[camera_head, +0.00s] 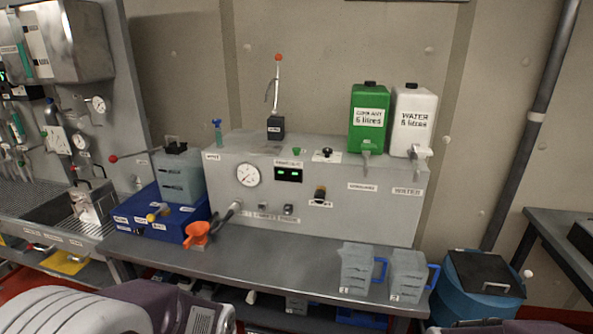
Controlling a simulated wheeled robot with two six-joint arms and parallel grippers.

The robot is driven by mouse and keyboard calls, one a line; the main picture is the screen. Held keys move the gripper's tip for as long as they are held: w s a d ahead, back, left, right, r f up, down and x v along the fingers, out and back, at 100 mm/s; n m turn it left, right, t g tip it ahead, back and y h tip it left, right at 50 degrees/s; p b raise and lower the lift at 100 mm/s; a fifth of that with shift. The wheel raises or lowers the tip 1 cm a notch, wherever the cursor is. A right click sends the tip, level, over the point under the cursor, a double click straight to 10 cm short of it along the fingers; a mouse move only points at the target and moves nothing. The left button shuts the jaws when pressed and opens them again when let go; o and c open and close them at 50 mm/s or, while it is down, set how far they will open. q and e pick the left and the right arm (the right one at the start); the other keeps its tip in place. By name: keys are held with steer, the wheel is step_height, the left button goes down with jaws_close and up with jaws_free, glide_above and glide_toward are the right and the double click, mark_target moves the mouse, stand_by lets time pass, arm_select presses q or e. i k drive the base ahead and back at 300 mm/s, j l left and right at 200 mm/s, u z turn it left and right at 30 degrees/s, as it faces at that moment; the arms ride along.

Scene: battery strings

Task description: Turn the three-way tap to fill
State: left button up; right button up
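I cannot tell for certain which one the task means. Parts of my arms show along the bottom edge, but neither gripper is in view.
Two clear jugs with blue handles, left (356,268) and right (407,274), stand at the bench's right end. Green (367,103) and white (412,105) containers stand on the console. The bench middle (280,262) is clear.

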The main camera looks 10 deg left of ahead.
mark_target(150, 217)
steer(key=u, duration=1.35)
steer(key=i+j, duration=0.2)
steer(key=i, duration=0.2)
